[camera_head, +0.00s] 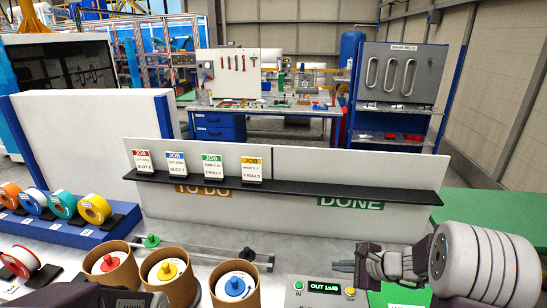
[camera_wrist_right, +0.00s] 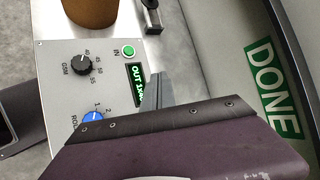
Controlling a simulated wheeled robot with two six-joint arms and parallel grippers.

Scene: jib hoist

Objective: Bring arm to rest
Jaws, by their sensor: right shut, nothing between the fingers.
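My right gripper (camera_head: 343,266) is at the lower right of the head view, its arm coming in from the right edge. Its fingers are shut and empty, pointing left above the grey control box (camera_head: 312,300). In the right wrist view the dark gripper body covers the bottom and its grey fingers (camera_wrist_right: 157,92) lie in front of the box's green display (camera_wrist_right: 138,82). A dark part of my left arm shows at the bottom left of the head view; its fingers cannot be made out.
Three brown tubs with red, yellow and blue knobs (camera_head: 235,285) stand left of the box. A clear rod on a stand (camera_head: 205,252) lies behind them. The job board (camera_head: 300,187) holds several cards on its dark ledge. Coloured rolls (camera_head: 95,208) sit at left. A green surface (camera_head: 490,220) is at right.

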